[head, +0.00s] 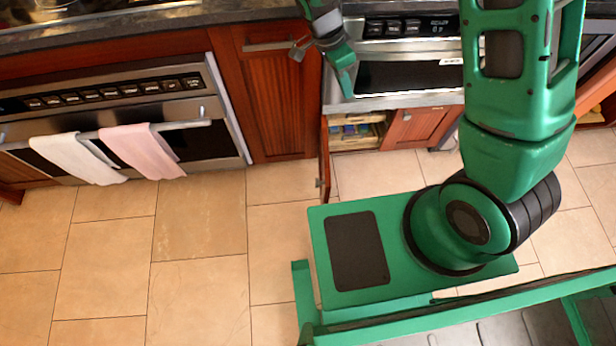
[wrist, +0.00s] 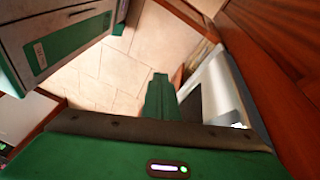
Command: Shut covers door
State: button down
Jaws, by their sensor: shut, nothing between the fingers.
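The wooden cover door (head: 324,150) under the microwave drawer stands open, swung out toward me and seen nearly edge-on in the head view. Its small handle is on its left side. The opening (head: 357,132) shows shelves with small items. My gripper (head: 347,84) is shut and empty, in front of the left part of the microwave drawer (head: 410,76), above the open door. I cannot tell if it touches the drawer front. In the wrist view the shut fingers (wrist: 160,98) point away, with nothing between them; the open door is not clear there.
The cabinet door beside the opening (head: 416,126) is shut. An oven (head: 110,95) with a white towel (head: 78,158) and a pink towel (head: 143,150) is at the left. The tiled floor (head: 200,230) left of my base is clear.

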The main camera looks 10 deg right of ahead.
aim_at(323, 183)
jog(key=s+a+f+m, duration=0.2)
jog(key=s+a+f, duration=0.3)
jog(key=a+f, duration=0.5)
jog(key=s+a+f+m, duration=0.35)
jog(key=a+f, duration=0.55)
jog(key=f, duration=0.4)
jog(key=s+d+f, duration=0.1)
jog(key=d+f, duration=0.6)
jog(key=f, duration=0.1)
jog(key=shift+s+d+f+n+h, duration=0.3)
jog(key=shift+d+f+n+h, duration=0.1)
jog(key=shift+n, duration=0.05)
